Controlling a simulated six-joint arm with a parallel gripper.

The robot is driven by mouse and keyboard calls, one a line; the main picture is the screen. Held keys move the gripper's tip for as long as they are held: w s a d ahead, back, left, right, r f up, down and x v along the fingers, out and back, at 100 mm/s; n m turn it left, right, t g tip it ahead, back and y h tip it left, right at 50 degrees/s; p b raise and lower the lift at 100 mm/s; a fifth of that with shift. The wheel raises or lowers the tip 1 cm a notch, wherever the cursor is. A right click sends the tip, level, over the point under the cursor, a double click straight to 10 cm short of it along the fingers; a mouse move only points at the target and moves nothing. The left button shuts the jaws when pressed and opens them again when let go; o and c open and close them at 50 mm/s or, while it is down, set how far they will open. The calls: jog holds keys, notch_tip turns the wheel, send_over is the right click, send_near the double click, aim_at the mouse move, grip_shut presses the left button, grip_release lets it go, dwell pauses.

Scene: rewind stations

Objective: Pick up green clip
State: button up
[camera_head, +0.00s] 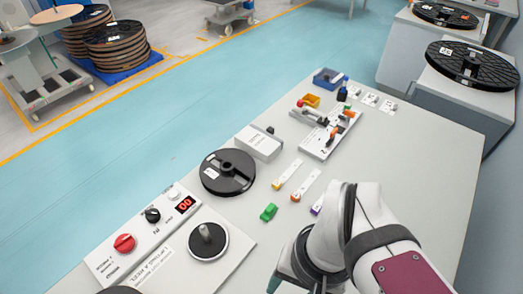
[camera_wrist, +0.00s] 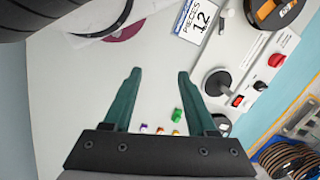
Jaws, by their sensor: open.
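The green clip (camera_head: 268,212) lies on the grey table in the head view, just right of and below a black reel. A small green piece between the lower parts of my fingers in the wrist view (camera_wrist: 177,115) looks like the same clip. My gripper (camera_wrist: 160,72) has two teal fingers, spread apart with only bare table between their tips. In the head view my arm comes in from the lower right, and most of the gripper is hidden or cut off at the bottom edge. The clip is apart from the gripper.
A black reel (camera_head: 228,172) and a spindle plate (camera_head: 208,241) stand near the clip. A control box (camera_head: 146,232) with a red knob lies to the left. Labelled strips (camera_head: 287,175) lie to the right. A white fixture (camera_head: 327,138) and a blue bin (camera_head: 327,78) are farther back.

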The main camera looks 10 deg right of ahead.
jog(key=w+d+f+n+g+h, duration=0.1)
jog(key=d+f+n+g+h, duration=0.3)
jog(key=n, duration=0.3)
jog(key=n+t+h, duration=0.7)
jog(key=n+t, duration=0.7)
jog(key=n, duration=1.2)
send_near(268, 210)
jog(key=x, duration=0.5)
jog(key=shift+s+d, duration=0.25)
jog(key=x, duration=0.6)
jog(key=shift+w+a, duration=0.2)
jog(key=shift+a, duration=0.1)
grip_shut()
